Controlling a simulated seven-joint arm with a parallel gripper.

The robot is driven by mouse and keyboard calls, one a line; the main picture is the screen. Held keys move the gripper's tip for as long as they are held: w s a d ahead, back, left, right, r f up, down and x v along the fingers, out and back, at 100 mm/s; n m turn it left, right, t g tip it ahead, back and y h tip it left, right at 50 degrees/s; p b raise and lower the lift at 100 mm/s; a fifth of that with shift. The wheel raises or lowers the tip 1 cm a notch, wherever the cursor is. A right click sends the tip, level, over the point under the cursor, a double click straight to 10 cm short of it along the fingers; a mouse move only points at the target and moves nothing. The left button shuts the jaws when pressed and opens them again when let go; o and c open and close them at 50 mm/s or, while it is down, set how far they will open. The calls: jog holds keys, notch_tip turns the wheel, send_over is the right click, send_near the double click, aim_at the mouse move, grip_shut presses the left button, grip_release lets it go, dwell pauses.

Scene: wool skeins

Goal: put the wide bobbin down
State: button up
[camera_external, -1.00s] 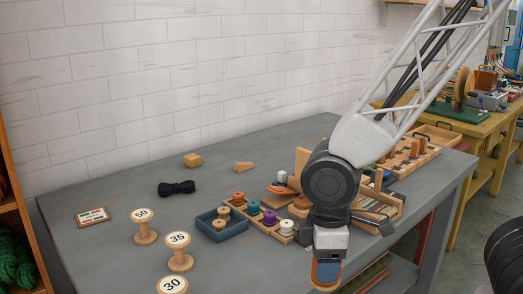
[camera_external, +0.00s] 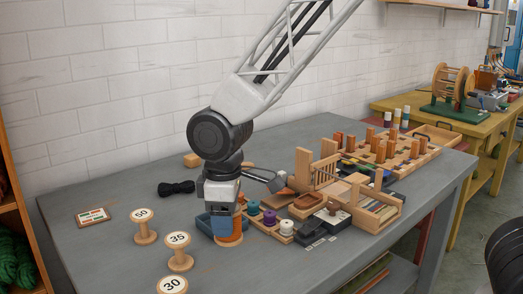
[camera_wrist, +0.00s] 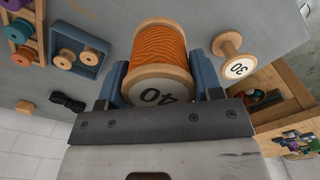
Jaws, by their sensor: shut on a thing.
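The wide bobbin (camera_wrist: 160,55), wound with orange thread and labelled 40 on its wooden flange, is between the blue fingers of my gripper (camera_wrist: 163,82) in the wrist view. The fingers are shut on it from both sides. In the outside view my gripper (camera_external: 226,220) points down, with the orange bobbin (camera_external: 232,239) partly hidden by the fingers. It is near the front of the blue tray; I cannot tell whether its lower end touches the table.
Stands labelled 35 (camera_external: 179,256) and 30 (camera_external: 172,285) and another (camera_external: 145,234) stand to the left. The blue tray (camera_wrist: 77,67) holds small spools. A wooden rack with coloured spools (camera_external: 270,223) is right; black yarn (camera_external: 176,188) lies behind. Grey table is clear between.

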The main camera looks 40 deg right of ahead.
jog(key=shift+m, duration=0.3)
jog(key=w+a, duration=0.3)
jog(key=w, duration=0.4)
jog(key=w+a+r, duration=0.1)
jog(key=w+a, duration=0.2)
jog(key=w, duration=0.4)
jog(key=w+a+r, duration=0.1)
jog(key=w+a, duration=0.2)
jog(key=w, duration=0.4)
jog(key=shift+r, duration=0.15)
jog(key=w+a, duration=0.3)
jog(key=w, duration=0.7)
jog(key=w+a+f, duration=0.1)
jog(key=w+a, duration=0.3)
jog(key=w, duration=0.6)
jog(key=shift+w+a+m, duration=0.2)
jog(key=shift+w+m, duration=0.1)
jog(key=shift+w, duration=0.1)
jog(key=shift+f, duration=0.1)
send_over(91, 216)
jog(key=shift+f, duration=3.1)
jog(key=shift+f, duration=0.1)
jog(key=shift+f, duration=1.75)
jog(key=shift+f, duration=0.1)
jog(key=o, duration=0.9)
jog(key=shift+f, duration=0.1)
